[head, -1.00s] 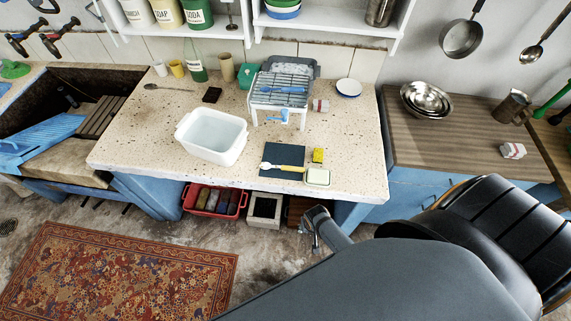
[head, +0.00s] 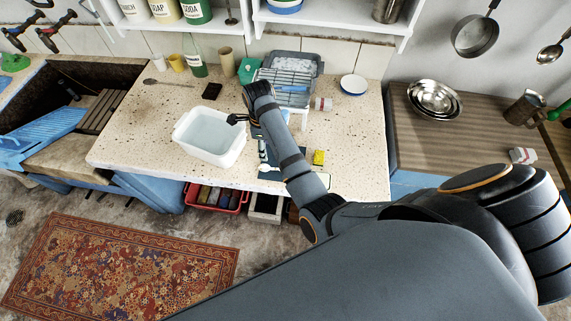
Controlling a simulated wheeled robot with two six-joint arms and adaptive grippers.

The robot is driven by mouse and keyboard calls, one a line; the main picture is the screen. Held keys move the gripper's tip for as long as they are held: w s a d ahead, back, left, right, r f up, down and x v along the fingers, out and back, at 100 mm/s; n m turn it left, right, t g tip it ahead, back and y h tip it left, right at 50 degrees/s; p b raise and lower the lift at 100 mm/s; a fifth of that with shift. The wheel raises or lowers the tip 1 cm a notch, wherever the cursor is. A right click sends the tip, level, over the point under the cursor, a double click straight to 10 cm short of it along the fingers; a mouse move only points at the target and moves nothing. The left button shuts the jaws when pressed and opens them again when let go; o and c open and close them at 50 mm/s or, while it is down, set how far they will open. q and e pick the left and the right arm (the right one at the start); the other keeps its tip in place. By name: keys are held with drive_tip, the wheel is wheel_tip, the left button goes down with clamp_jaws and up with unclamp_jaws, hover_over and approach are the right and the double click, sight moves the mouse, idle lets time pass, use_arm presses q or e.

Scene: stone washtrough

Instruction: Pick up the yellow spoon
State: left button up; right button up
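A spoon-like thing with a pale head (head: 262,152) lies on the dark slate on the speckled stone counter. My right arm now covers most of it, and its yellow handle is hidden. My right gripper (head: 243,122) is above the counter, over the right edge of the white basin, up and left of the pale head. It is apart from the pale head, and its dark fingers are too small to tell open from shut. My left gripper is not in view.
The white basin (head: 208,139) of water stands left of my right arm. A yellow sponge (head: 318,157) lies to its right. A wire rack (head: 290,84) stands behind. A dark spoon (head: 166,84) lies at the back left, with clear counter before it.

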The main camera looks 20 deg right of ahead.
sight(269, 168)
drive_tip(key=f, duration=0.4)
drive_tip(key=shift+s+a+f+p, duration=0.15)
drive_tip(key=shift+s+f+p, duration=0.15)
drive_tip(key=shift+f+p, duration=0.1)
drive_tip(key=shift+f, duration=0.15)
drive_tip(key=shift+s+f+p, duration=0.2)
drive_tip(key=shift+f+p, duration=0.3)
drive_tip(key=shift+f, duration=0.15)
wheel_tip(269, 168, down, 3)
drive_tip(key=shift+s+r, duration=0.1)
drive_tip(key=shift+f, duration=0.55)
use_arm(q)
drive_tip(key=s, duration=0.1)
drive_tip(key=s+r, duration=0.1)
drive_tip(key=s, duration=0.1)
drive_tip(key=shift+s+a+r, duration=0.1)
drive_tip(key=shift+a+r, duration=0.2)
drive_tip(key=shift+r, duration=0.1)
use_arm(e)
drive_tip(key=c, duration=1)
